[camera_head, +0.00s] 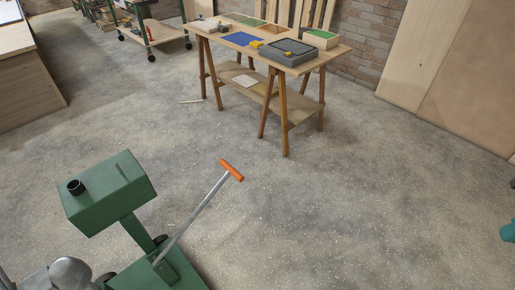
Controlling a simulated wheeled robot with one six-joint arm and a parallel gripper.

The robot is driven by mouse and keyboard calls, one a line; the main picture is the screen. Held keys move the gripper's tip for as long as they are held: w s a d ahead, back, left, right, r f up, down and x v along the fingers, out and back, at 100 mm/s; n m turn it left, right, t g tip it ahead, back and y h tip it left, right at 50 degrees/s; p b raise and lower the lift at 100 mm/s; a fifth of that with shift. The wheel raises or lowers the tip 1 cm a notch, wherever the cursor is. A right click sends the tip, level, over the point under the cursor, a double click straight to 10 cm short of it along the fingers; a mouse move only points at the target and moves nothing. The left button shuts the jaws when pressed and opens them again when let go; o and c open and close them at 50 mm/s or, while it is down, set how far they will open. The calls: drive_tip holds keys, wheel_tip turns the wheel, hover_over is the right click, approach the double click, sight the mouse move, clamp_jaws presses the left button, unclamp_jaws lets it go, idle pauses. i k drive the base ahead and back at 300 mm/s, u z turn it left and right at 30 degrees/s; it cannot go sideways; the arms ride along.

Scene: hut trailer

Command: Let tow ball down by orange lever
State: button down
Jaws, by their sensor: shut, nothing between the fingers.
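The orange lever handle (231,170) is a short crossbar at the top of a long grey rod (190,222). The rod leans up and to the right from a low green base (160,272) at the bottom of the view. I cannot make out a tow ball for certain. A rounded silver-grey part at the lower left is cut off by the frame, and I cannot tell what it is. My gripper is not in view; nothing touches the orange handle.
Speckled grey floor (330,215) lies clear right of the lever. A wooden trestle table (229,28) with trays stands at the back. A green wheeled cart (150,45) is at the back left, a wooden cabinet (25,105) at the left. A teal object (509,231) shows at the right edge.

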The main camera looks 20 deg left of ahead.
sight(230, 170)
drive_tip(key=u, duration=0.3)
drive_tip(key=i, duration=0.85)
drive_tip(key=u, duration=0.6)
